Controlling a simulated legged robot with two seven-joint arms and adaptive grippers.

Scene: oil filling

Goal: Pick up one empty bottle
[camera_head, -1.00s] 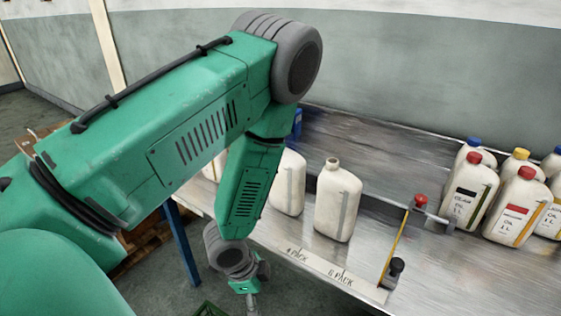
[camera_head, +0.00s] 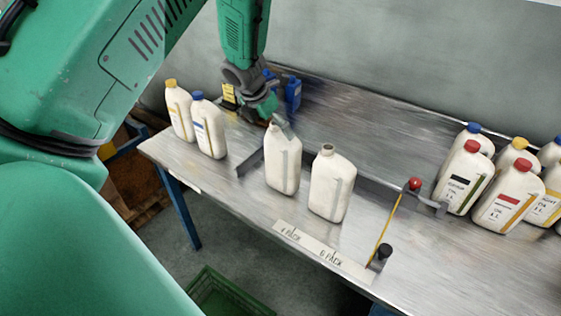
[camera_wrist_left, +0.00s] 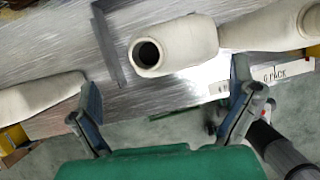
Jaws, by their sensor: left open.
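Two white bottles with open, capless necks stand upright on the metal table: the left empty bottle (camera_head: 283,165) and the right empty bottle (camera_head: 331,188). My left gripper (camera_head: 281,124) is at the top of the left empty bottle, partly overlapping its neck in the head view. In the left wrist view the gripper (camera_wrist_left: 165,108) has its fingers spread with nothing between them. My right gripper is not in view.
The metal table (camera_head: 375,130) has a dark rail behind the bottles and a red-knobbed stop (camera_head: 414,184) to their right. Capped bottles (camera_head: 208,127) stand at left, several more (camera_head: 463,180) at right. A green crate (camera_head: 225,295) is on the floor.

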